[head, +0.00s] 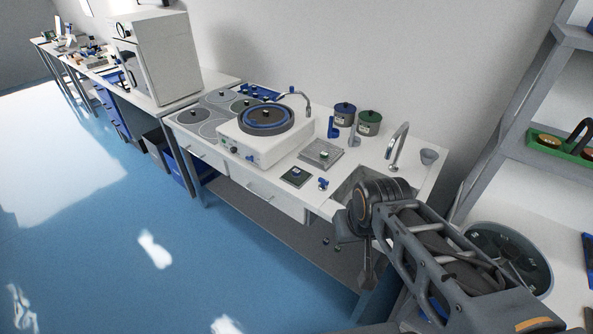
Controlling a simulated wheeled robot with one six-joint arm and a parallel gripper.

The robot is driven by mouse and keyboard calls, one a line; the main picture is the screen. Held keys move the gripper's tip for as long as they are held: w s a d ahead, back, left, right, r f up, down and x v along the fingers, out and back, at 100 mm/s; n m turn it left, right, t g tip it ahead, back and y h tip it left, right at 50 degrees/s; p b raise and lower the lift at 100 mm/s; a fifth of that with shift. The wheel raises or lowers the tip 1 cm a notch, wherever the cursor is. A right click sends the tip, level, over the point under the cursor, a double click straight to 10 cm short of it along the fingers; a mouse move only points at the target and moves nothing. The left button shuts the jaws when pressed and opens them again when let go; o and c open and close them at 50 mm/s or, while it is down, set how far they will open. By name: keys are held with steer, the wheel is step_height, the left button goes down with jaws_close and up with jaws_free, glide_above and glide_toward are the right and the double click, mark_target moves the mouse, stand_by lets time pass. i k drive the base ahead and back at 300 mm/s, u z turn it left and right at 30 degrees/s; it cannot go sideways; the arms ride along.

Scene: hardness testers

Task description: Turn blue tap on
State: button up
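A small blue-handled fitting (323,184), which looks like the blue tap, stands on the white bench top near its front edge, left of the sink. The handle's exact setting is too small to tell. A curved grey faucet (398,145) rises behind the sink (347,190); no water is visible. My gripper (367,283) hangs down in front of the bench, below and to the right of the blue fitting and apart from it. It is small and dark here, so its opening is unclear. My arm covers part of the sink.
A polishing machine (258,146) with a blue-ringed bowl stands left of the tap. Small dark plate (296,177) and grey tray (320,154) lie nearby. Shelving is at right; the blue floor in front is clear.

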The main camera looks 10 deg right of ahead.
mark_target(324, 182)
steer(key=z, duration=0.1)
steer(key=k, duration=1.25)
steer(key=u, duration=1)
steer(key=i, duration=1.65)
steer(key=z, duration=1.35)
steer(key=i, duration=0.5)
steer(key=z, duration=0.45)
